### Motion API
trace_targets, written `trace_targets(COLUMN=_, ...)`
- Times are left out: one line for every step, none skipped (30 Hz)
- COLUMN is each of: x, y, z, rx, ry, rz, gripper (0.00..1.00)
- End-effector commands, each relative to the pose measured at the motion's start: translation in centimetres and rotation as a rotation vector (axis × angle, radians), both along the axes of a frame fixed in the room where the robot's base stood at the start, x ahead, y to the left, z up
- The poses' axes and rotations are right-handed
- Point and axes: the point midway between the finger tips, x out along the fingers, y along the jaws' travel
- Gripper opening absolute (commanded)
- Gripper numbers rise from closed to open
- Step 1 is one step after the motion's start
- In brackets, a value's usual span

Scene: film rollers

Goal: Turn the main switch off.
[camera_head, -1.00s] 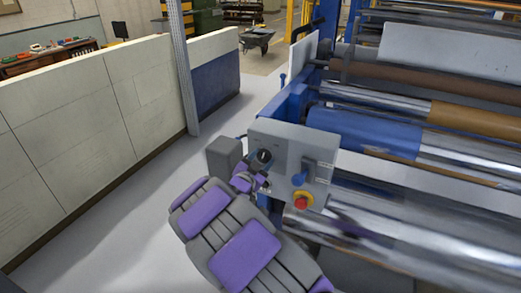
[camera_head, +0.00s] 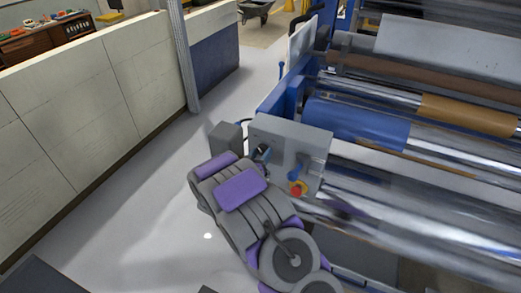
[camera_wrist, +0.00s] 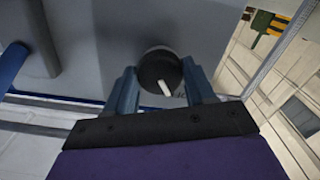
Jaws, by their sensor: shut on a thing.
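The main switch looks to be a round black knob (camera_wrist: 160,70) with a white pointer mark, on the face of a grey control panel (camera_head: 300,137). In the wrist view the white mark points down and slightly right. My gripper (camera_wrist: 161,75) has one blue-grey finger on each side of the knob and is shut on it. In the head view my gripper (camera_head: 259,155) is at the panel's left part, and my arm hides much of the knob there.
A grey box (camera_head: 225,137) sits left of the panel. Shiny rollers (camera_head: 400,215) extend right. Clear floor lies between the machine and a pale wall (camera_head: 75,100).

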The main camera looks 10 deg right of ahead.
Motion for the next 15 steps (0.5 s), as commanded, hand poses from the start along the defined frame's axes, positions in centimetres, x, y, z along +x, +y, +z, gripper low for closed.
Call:
trace_targets(x=0.21, y=0.29, z=0.55, rx=-0.014, ry=0.0, rz=0.007, gripper=0.23)
trace_targets(x=0.22, y=0.28, z=0.55, rx=-0.019, ry=0.004, rz=0.007, gripper=0.23)
trace_targets(x=0.23, y=0.29, z=0.55, rx=-0.026, ry=0.009, rz=0.007, gripper=0.23)
trace_targets(x=0.23, y=0.29, z=0.55, rx=-0.031, ry=0.011, rz=0.007, gripper=0.23)
trace_targets(x=0.24, y=0.29, z=0.54, rx=-0.035, ry=0.014, rz=0.007, gripper=0.23)
trace_targets(x=0.24, y=0.3, z=0.53, rx=-0.04, ry=0.018, rz=0.007, gripper=0.23)
trace_targets(x=0.25, y=0.31, z=0.53, rx=-0.042, ry=0.019, rz=0.007, gripper=0.23)
trace_targets(x=0.26, y=0.3, z=0.53, rx=-0.045, ry=0.02, rz=0.007, gripper=0.23)
trace_targets(x=0.25, y=0.31, z=0.51, rx=-0.046, ry=0.021, rz=0.007, gripper=0.23)
trace_targets(x=0.27, y=0.31, z=0.51, rx=-0.047, ry=0.022, rz=0.007, gripper=0.23)
trace_targets(x=0.27, y=0.31, z=0.51, rx=-0.047, ry=0.022, rz=0.007, gripper=0.23)
trace_targets(x=0.27, y=0.32, z=0.5, rx=-0.048, ry=0.023, rz=0.008, gripper=0.24)
trace_targets(x=0.27, y=0.32, z=0.49, rx=-0.048, ry=0.023, rz=0.008, gripper=0.23)
trace_targets(x=0.27, y=0.32, z=0.49, rx=-0.048, ry=0.023, rz=0.008, gripper=0.23)
trace_targets(x=0.27, y=0.32, z=0.49, rx=-0.048, ry=0.023, rz=0.008, gripper=0.23)
